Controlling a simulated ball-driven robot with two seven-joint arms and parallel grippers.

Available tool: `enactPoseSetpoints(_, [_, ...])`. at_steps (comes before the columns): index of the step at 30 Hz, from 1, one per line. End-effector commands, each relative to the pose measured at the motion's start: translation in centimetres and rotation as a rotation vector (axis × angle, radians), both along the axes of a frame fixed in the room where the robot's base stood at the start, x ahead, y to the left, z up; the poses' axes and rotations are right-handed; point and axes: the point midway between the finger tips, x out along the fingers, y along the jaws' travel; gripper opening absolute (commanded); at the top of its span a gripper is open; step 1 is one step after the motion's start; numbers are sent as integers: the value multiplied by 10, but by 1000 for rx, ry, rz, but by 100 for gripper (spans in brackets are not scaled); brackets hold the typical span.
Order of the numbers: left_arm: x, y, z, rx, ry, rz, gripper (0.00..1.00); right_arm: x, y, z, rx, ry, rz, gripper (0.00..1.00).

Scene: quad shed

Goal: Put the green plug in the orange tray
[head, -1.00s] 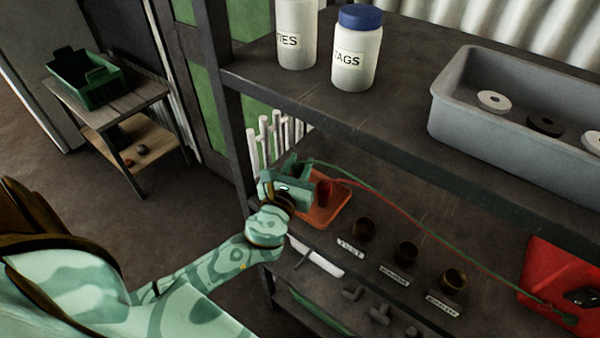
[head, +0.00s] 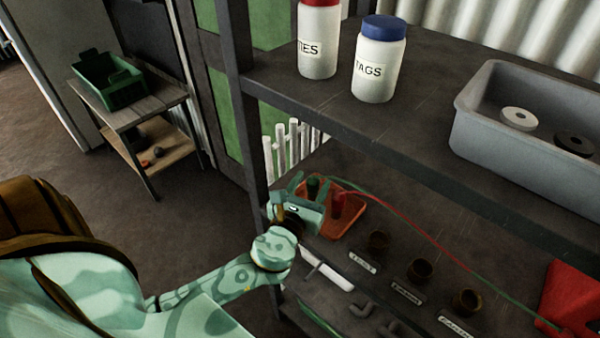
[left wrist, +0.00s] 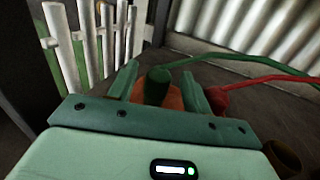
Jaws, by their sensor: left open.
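The green plug (head: 313,187) stands roughly upright over the orange tray (head: 352,222), between the fingers of my left gripper (head: 312,184). The left gripper is open, with a finger on either side of the plug. In the left wrist view the green plug (left wrist: 157,86) shows between the spread fingers, with a little of the orange tray (left wrist: 174,98) behind it. The plug's lower end is hidden by the gripper, so I cannot see it touch the tray floor. A red plug (head: 338,205) stands beside it at the tray. My right gripper is not in view.
Green and red cables run right to a red case (head: 572,300). Labelled brown cups (head: 420,270) stand right of the tray. An upper shelf (head: 400,145) overhangs, holding two bottles and a grey bin (head: 480,140). A shelf post (head: 250,150) rises at left.

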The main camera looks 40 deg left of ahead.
Motion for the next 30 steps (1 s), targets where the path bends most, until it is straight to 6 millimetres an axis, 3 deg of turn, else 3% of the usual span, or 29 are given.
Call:
enactPoseSetpoints(6, [-53, -13, -2, -2, 5, -1, 49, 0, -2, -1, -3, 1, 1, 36])
enactPoseSetpoints(12, [-86, -21, -1, -1, 2, 0, 49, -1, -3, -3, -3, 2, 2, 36])
enactPoseSetpoints(17, [-96, -23, 0, -1, 1, 0, 49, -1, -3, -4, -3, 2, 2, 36])
enactPoseSetpoints(26, [-97, -23, 1, -12, -1, 5, 49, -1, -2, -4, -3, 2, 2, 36])
enactPoseSetpoints(30, [-102, -6, 1, -236, -15, 104, 49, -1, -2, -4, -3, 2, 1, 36])
